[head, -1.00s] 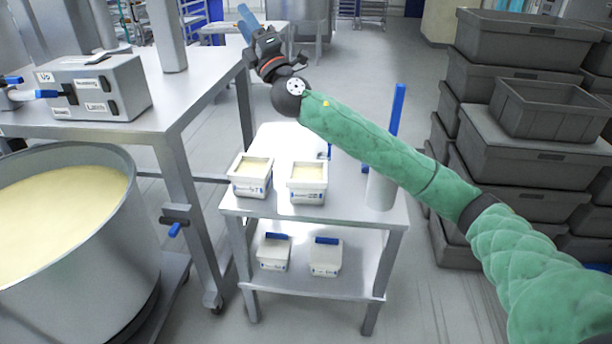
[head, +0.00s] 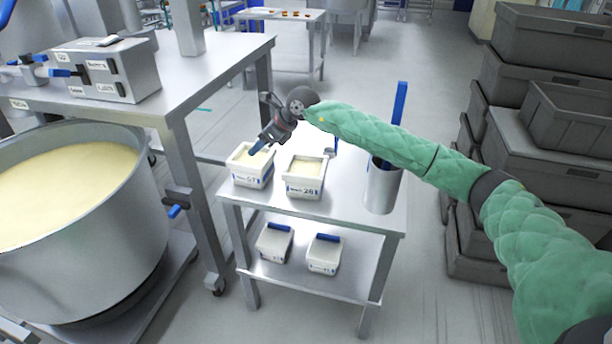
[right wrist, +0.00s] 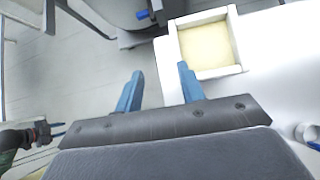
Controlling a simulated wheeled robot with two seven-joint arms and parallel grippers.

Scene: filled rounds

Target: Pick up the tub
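Two white tubs with pale yellow filling stand on the upper shelf of a small metal cart: a left tub (head: 250,179) and a right tub (head: 303,190). Two more white tubs (head: 269,251) (head: 322,266) with blue pieces on top stand on the lower shelf. My right gripper (head: 258,148) points down just above the left tub's back rim. In the right wrist view its blue fingers (right wrist: 160,84) are apart with nothing between them, and a filled tub (right wrist: 219,73) lies beyond the right finger. My left gripper (right wrist: 55,132) shows small at that view's left edge; its opening is unclear.
The cart's upper shelf (head: 335,208) also holds a metal cylinder (head: 382,190) with a blue handle sticking up. A large vat (head: 90,245) of pale yellow filling stands left, beside a steel table (head: 215,62). Stacked grey crates (head: 560,125) stand right.

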